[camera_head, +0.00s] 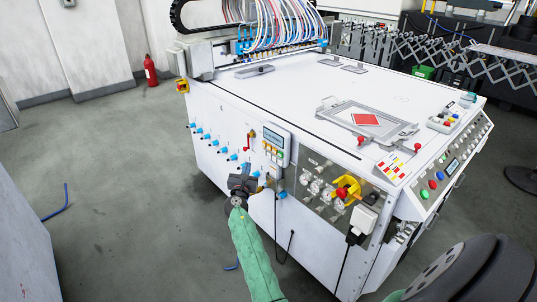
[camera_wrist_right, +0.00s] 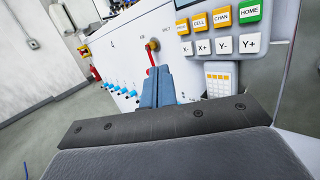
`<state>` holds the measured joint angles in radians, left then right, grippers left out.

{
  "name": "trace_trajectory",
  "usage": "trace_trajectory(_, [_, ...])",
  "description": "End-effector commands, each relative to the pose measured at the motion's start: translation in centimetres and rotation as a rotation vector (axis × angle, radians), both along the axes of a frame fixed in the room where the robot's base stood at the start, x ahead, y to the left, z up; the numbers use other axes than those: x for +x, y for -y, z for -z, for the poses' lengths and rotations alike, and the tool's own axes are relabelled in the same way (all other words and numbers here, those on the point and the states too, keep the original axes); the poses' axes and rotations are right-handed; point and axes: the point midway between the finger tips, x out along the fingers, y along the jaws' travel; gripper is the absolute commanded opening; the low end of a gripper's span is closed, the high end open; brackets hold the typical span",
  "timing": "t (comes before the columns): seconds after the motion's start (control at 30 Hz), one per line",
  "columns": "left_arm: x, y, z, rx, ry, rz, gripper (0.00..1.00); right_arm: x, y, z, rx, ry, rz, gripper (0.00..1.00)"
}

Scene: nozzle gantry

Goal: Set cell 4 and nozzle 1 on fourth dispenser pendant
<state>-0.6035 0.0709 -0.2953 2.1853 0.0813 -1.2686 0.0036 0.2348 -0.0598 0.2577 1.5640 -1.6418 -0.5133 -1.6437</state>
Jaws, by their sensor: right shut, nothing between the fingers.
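A control panel (camera_head: 274,143) with a small screen and rows of buttons is on the white machine's near side. In the right wrist view, its buttons (camera_wrist_right: 221,32) include orange keys, one reading CELL and one CHAN, a green HOME key and white X-, X+, Y-, Y+ keys. A smaller pale keypad (camera_wrist_right: 221,79) with orange keys sits below it. My right gripper (camera_head: 246,170) is in front of the machine's side, below and left of the panel. Its blue fingers (camera_wrist_right: 158,72) are shut and empty, apart from the buttons. The screen's text is unreadable. My left gripper is not in view.
A red lever (camera_wrist_right: 151,57) with an orange knob is just beyond the fingertips. Several blue fittings (camera_head: 220,149) line the machine's side. A yellow-and-red switch (camera_head: 346,188) and cables are right of the panel. Open floor (camera_head: 110,180) lies left.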

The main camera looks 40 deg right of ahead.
Motion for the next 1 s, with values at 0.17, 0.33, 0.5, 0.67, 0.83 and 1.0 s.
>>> trace_trajectory(0.17, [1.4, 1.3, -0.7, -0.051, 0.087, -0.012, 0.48, -0.2, -0.3, -2.4, -0.266, -0.122, 0.042, 0.00])
trace_trajectory(0.33, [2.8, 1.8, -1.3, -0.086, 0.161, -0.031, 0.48, -0.1, -0.8, -3.3, -0.450, -0.230, 0.074, 0.00])
trace_trajectory(0.5, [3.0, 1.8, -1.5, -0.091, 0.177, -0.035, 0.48, 0.0, -0.9, -3.3, -0.488, -0.267, 0.081, 0.00])
trace_trajectory(0.67, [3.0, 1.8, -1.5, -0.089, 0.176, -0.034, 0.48, 0.0, -0.8, -3.3, -0.490, -0.269, 0.083, 0.00])
trace_trajectory(0.83, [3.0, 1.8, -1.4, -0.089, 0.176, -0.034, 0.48, 0.0, -0.8, -3.3, -0.488, -0.269, 0.082, 0.00])
trace_trajectory(1.0, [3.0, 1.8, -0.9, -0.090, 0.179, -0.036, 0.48, 0.0, -0.2, -3.2, -0.487, -0.268, 0.083, 0.00])
